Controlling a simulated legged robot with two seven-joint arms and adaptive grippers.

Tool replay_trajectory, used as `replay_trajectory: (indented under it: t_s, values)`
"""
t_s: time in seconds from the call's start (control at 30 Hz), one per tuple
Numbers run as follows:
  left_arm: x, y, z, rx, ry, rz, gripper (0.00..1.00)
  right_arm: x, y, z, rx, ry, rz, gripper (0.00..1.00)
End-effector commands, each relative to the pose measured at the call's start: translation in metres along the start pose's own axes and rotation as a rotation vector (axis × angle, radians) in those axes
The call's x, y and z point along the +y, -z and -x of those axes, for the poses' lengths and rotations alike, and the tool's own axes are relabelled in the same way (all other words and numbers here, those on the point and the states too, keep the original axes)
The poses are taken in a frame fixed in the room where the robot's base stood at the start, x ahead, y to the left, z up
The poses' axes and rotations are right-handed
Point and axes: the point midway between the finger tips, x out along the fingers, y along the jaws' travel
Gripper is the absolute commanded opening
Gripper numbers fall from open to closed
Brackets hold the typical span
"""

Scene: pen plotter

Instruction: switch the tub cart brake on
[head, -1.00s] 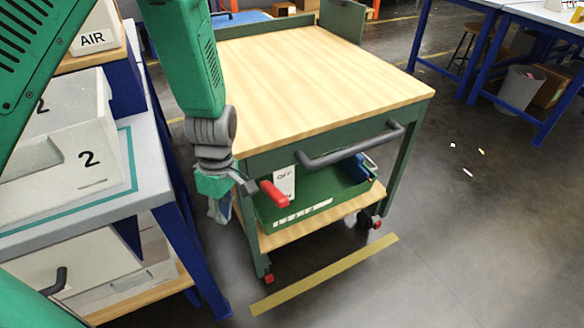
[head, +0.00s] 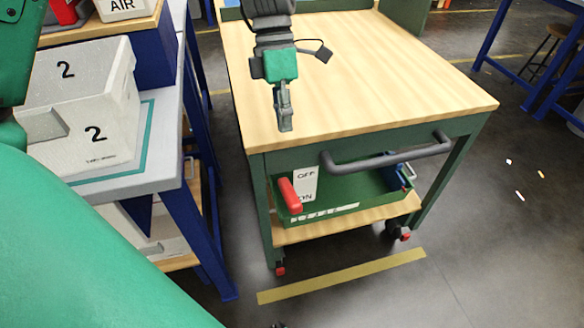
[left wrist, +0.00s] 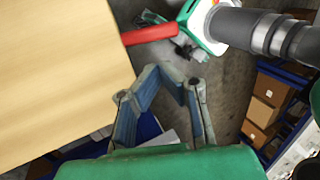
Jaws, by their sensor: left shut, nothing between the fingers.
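The tub cart (head: 370,85) has a wooden top and green frame. Its red brake lever (head: 289,194) is at the near left, beside a white OFF/ON plate (head: 304,184), OFF above and ON below. The lever slants downward, its lower end beside ON. My left gripper (head: 285,126) is shut and empty, pointing down, higher than the lever and apart from it. It overlaps the wooden top in the head view. In the left wrist view, its fingers (left wrist: 160,74) are beside the cart's top edge, with a red bar (left wrist: 150,35), apparently the lever, beyond. My right gripper is not in view.
A grey push handle (head: 385,153) spans the cart front. A green tub (head: 345,195) sits on the lower shelf. A bench with white boxes (head: 85,100) stands close on the left.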

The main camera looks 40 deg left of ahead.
Motion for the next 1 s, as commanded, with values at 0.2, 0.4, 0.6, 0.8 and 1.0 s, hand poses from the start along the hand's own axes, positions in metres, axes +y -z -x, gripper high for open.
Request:
replay_trajectory:
  t_s: [0.2, 0.4, 0.6, 0.8, 1.0]
  values:
    - [0.001, 0.001, -0.035, 0.003, 0.004, 0.000, 0.00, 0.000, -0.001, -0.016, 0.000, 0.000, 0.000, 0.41]
    - [0.001, 0.001, -0.080, 0.003, 0.004, 0.000, 0.00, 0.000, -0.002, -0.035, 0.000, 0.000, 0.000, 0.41]
    - [0.001, 0.001, -0.117, 0.001, 0.003, -0.002, 0.00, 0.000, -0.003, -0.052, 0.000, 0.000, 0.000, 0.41]
    - [0.000, 0.001, -0.135, 0.001, 0.001, 0.000, 0.00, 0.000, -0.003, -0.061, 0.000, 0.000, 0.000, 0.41]
    - [-0.001, 0.001, -0.138, 0.000, 0.001, -0.001, 0.00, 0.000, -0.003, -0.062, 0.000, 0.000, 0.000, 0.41]
